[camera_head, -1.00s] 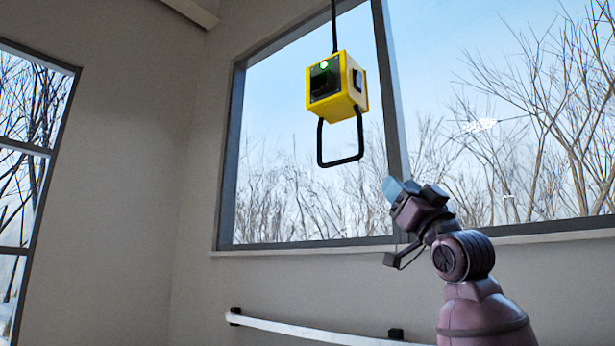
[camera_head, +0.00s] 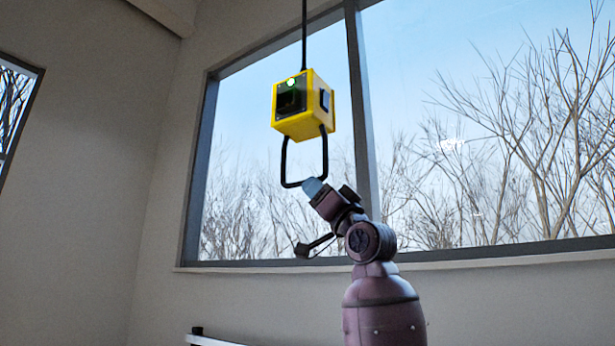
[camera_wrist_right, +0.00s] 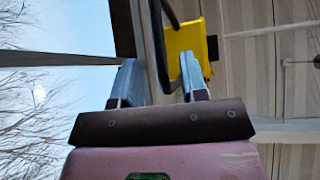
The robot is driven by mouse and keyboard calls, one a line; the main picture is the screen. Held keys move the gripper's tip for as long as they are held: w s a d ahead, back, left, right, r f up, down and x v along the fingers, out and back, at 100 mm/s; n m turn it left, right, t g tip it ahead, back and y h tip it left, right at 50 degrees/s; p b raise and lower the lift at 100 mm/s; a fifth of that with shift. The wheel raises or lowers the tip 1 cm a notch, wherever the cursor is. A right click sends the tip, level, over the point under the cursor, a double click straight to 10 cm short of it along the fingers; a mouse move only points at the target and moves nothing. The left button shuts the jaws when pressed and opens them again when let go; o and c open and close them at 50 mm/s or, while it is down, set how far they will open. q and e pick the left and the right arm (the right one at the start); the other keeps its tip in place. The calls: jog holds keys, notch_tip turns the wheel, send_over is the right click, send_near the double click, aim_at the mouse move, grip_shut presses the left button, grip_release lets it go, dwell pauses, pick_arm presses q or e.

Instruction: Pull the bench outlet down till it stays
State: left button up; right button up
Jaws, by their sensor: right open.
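The bench outlet is a yellow box (camera_head: 302,106) with a dark socket face and a green light, hanging on a black cord. A black loop handle (camera_head: 285,160) hangs below it. My right gripper (camera_head: 312,187) is at the lower right of the handle, overlapping its bottom corner in the head view. In the right wrist view the two blue-grey fingers (camera_wrist_right: 160,82) are apart, with the black handle (camera_wrist_right: 158,45) running between them and the yellow box (camera_wrist_right: 184,42) beyond. I cannot tell whether a finger touches the handle. My left gripper is not in view.
A large window (camera_head: 265,150) with a dark frame stands behind the outlet, bare trees outside. A rail (camera_head: 212,341) shows low on the wall at the bottom edge. The air around the outlet is free.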

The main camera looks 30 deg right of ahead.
jog(key=shift+p+x, duration=0.55)
jog(key=shift+x, duration=1.5)
grip_shut()
